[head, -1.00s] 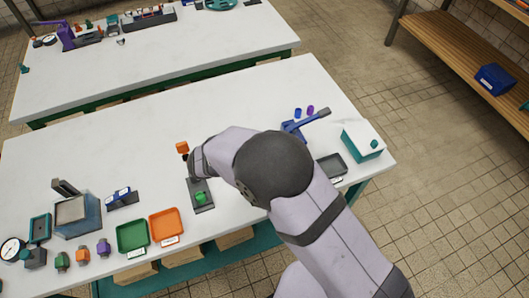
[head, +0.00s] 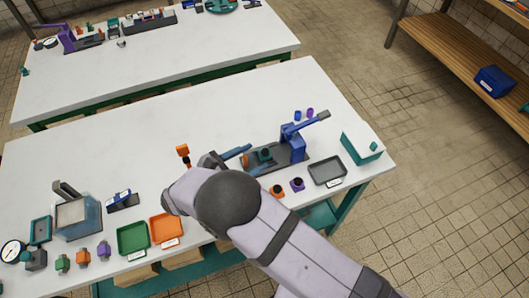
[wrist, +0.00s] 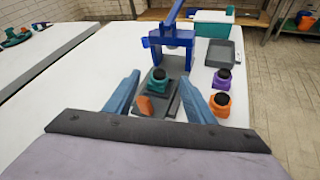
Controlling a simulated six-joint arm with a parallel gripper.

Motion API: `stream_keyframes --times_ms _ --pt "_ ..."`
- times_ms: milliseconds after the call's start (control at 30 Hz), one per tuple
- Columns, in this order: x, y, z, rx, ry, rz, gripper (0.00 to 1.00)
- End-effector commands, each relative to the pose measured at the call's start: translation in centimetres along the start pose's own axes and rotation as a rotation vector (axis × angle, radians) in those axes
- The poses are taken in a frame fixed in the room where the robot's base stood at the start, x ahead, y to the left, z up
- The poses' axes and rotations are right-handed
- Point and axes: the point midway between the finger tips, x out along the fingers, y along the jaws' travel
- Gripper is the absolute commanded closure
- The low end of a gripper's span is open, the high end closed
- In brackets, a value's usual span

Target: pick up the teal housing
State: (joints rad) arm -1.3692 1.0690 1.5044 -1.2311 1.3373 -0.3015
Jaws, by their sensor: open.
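The teal housing (wrist: 157,84) has a black top and stands upright on the dark base of the blue press. An orange block (wrist: 145,106) is just in front of it, nearer the camera. The housing also shows in the head view (head: 265,155). My gripper (wrist: 160,80) is open and empty. In the wrist view its two blue fingers lie left and right of the housing in the picture, apart from it. In the head view my gripper (head: 250,163) is just left of the housing, and my wrist hides part of it.
The blue press (head: 292,145) with its raised lever stands close behind the housing. A purple housing (head: 297,184) and an orange housing (head: 277,191) stand in front of the press. A grey tray (head: 327,171) and a teal-and-white box (head: 361,148) are to the right.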

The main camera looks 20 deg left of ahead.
Motion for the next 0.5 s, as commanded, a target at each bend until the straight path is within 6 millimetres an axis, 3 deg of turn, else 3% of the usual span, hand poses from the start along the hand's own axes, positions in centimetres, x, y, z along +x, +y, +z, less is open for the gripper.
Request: stream_keyframes --times_ms 300,500 --pt "3.7 0.0 0.0 -0.001 -0.001 -0.004 0.50" --pt "4.9 0.0 -0.2 0.001 0.000 -0.001 0.50"
